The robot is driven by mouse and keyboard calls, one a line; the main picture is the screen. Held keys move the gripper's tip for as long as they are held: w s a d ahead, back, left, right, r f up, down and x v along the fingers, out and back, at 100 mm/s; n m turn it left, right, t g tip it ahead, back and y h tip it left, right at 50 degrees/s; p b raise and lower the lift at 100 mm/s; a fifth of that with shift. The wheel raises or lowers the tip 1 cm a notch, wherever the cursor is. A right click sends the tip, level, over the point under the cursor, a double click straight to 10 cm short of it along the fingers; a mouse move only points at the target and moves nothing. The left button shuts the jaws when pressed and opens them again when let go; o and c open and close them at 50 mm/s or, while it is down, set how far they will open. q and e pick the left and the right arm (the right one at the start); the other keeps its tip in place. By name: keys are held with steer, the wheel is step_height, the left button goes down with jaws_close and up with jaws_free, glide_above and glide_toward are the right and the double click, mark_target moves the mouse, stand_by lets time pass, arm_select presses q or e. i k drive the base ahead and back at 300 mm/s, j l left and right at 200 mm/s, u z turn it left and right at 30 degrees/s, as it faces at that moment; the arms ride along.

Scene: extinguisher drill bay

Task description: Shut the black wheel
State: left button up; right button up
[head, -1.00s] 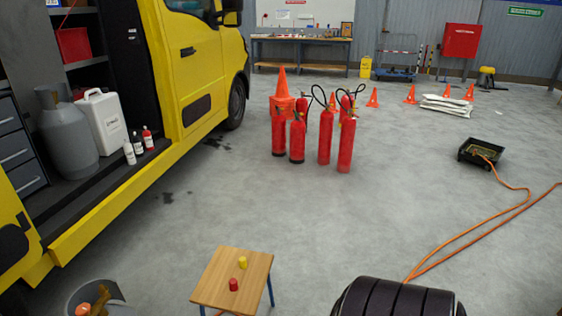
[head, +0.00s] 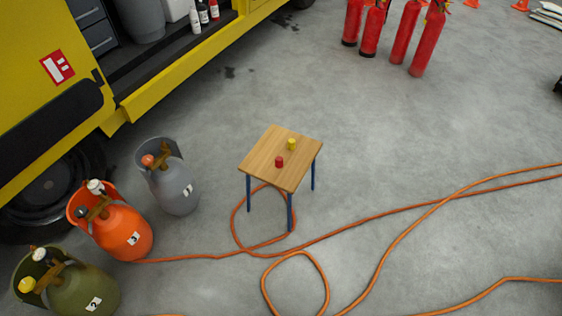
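Three gas cylinders stand at the lower left beside the yellow van. The orange cylinder (head: 124,232) carries a small dark, apparently black wheel (head: 82,212) on the left of its brass valve, inside the collar, and a white wheel (head: 95,186) above it. The grey cylinder (head: 177,190) has an orange-red wheel (head: 148,161). The olive cylinder (head: 88,293) has a yellow wheel (head: 26,285) and a white wheel (head: 39,254). Whether the black wheel is open or shut cannot be told at this size. Neither of my grippers is in view.
A small wooden table (head: 262,160) holds a red cap (head: 279,162) and a yellow cap (head: 291,144). An orange hose (head: 350,228) loops over the floor around its legs. The yellow van (head: 160,83) borders the left. Red extinguishers (head: 403,32) stand at the back.

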mark_target(81, 212)
steer(key=u, duration=1.75)
